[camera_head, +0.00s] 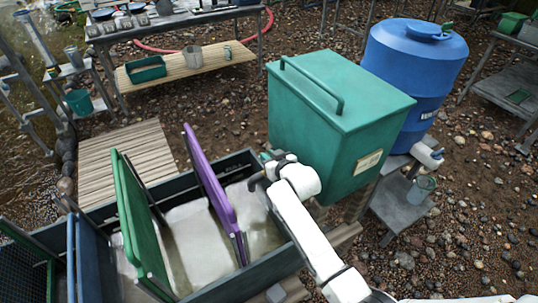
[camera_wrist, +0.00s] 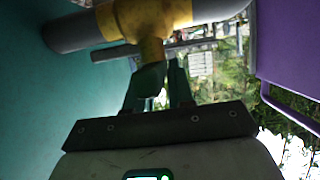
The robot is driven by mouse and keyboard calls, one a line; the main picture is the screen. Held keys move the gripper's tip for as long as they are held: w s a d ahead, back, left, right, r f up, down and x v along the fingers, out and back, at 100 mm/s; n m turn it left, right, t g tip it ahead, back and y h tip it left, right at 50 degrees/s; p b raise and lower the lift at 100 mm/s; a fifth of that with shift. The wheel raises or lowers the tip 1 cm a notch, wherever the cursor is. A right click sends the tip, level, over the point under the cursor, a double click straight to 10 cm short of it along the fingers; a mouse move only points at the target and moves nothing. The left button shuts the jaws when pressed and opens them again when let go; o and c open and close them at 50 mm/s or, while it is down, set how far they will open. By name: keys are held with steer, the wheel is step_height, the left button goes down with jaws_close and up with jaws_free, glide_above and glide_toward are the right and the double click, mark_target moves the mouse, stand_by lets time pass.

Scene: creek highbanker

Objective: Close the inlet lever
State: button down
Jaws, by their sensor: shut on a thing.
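My gripper (camera_head: 263,172) is at the near left side of the green lidded box (camera_head: 325,115), low beside the trough. In the wrist view my gripper (camera_wrist: 158,88) has its two dark fingers closed on a dark green piece, which looks like the inlet lever (camera_wrist: 151,80). The lever hangs from a yellow valve body (camera_wrist: 150,18) on a grey pipe (camera_wrist: 75,32). The lever's full length and angle are hard to tell, since the fingers and the dark shade cover part of it. In the head view my wrist hides most of the valve.
A purple panel (camera_head: 212,190) stands upright in the trough (camera_head: 105,207) just left of my gripper, and a green panel (camera_head: 140,225) farther left. A blue barrel (camera_head: 412,65) is behind the box. A wooden pallet (camera_head: 125,155) and gravel lie beyond the trough.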

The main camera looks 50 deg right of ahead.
stand_by(0.4)
steer(key=c, duration=1.1)
jaws_free()
steer(key=shift+s, duration=0.1)
steer(key=p+v, duration=0.1)
steer(key=v, duration=0.9)
steer(key=shift+s+a, duration=0.15)
steer(key=shift+s, duration=0.15)
steer(key=s+a+f+n+g+y+p, duration=0.1)
steer(key=s+a+f+g+y, duration=0.3)
steer(key=s+a, duration=0.5)
steer(key=s+a+g, duration=0.1)
steer(key=s+g, duration=0.1)
steer(key=s, duration=0.3)
steer(key=s+a+n+g+p, duration=0.1)
steer(key=s+a+g, duration=0.1)
steer(key=s, duration=0.4)
steer(key=s+a+n+g, duration=0.1)
steer(key=s+a+g, duration=0.1)
steer(key=s, duration=0.4)
steer(key=shift+a+r+g, duration=0.25)
steer(key=shift+g, duration=0.55)
